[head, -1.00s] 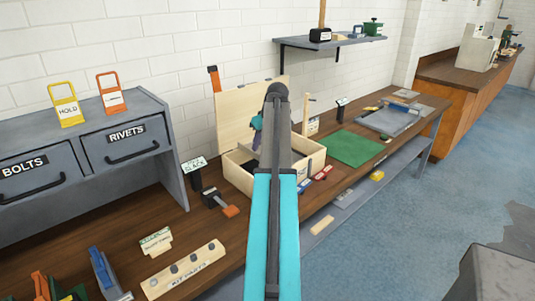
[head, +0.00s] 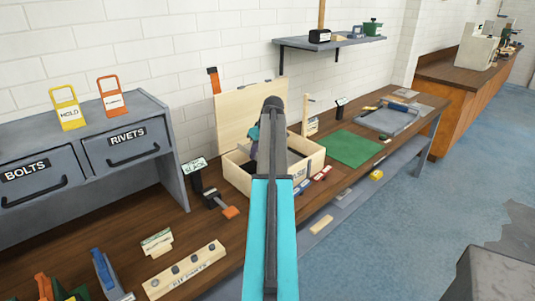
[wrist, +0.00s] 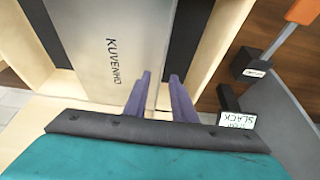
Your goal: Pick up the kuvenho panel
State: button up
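The kuvenho panel (wrist: 98,52) is a flat grey plate marked KUVENHO, seen in the wrist view inside an open wooden case. My gripper (wrist: 160,92) has two purple fingers, held apart at the panel's right edge. The edge shows in the gap between the fingers; I cannot tell whether either finger touches it. In the head view the wooden case (head: 240,178) stands on the bench with its lid (head: 235,118) raised. My arm hides much of the case, the panel and the fingertips there.
An orange-ended clamp (head: 228,211) and a SLACK sign (head: 194,165) stand left of the case. A green mat (head: 352,148) lies to the right. The drawer cabinet (head: 75,160) is at the left; a wall shelf (head: 335,42) is above. Small red and blue blocks lie near the case front.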

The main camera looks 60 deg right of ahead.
jog(key=shift+w+f, duration=0.1)
jog(key=shift+f, duration=0.15)
dwell(0.4)
grip_shut()
